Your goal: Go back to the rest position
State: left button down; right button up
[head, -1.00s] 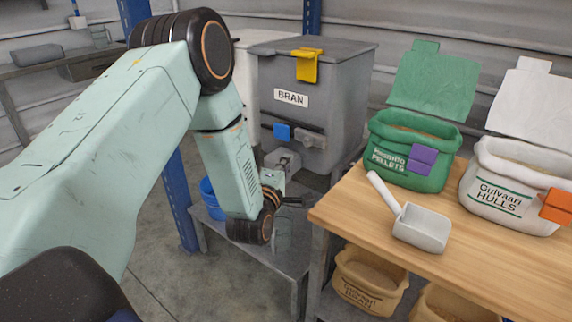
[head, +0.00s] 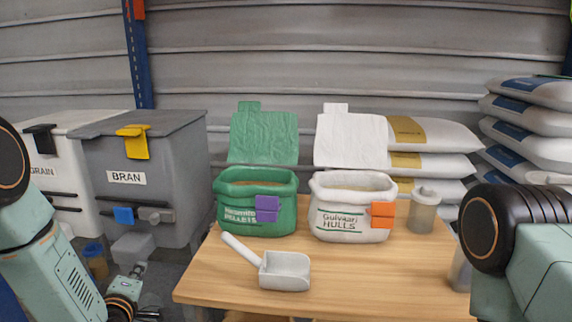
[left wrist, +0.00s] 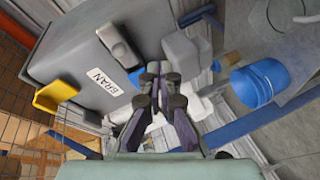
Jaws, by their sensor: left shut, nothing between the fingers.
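My left gripper (head: 148,313) is at the lower left of the head view, in front of and below the grey BRAN hopper (head: 150,205). In the left wrist view the gripper (left wrist: 163,72) has its fingers together with nothing between them.
A wooden table (head: 350,290) carries a white scoop (head: 286,270), an open green pellets bag (head: 255,205), an open white hulls bag (head: 350,212) and a clear lidded container (head: 424,210). Stacked sacks (head: 540,125) stand at the right. A blue bucket (left wrist: 262,82) shows in the left wrist view.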

pick_arm(q)
jog(key=s+d+f+m+g+h+p, duration=0.1)
jog(key=s+d+f+m+g+h, duration=0.1)
jog(key=s+d+f+m+g, duration=0.35)
jog(key=s+d+f+m+g+h, duration=0.15)
jog(key=s+f+m, duration=0.25)
jog(key=s+f, duration=0.4)
jog(key=s+d+m+g+p, duration=0.1)
jog(key=s+d+m+g, duration=0.1)
jog(key=s, duration=1.1)
jog(key=s+d+f+m+g+p, duration=0.1)
jog(key=s+g, duration=0.5)
jog(key=s, duration=0.7)
jog(key=d+m+p, duration=0.1)
jog(key=d+m, duration=0.1)
jog(key=m, duration=0.1)
jog(key=shift+s+f, duration=0.2)
jog(key=shift+f, duration=0.1)
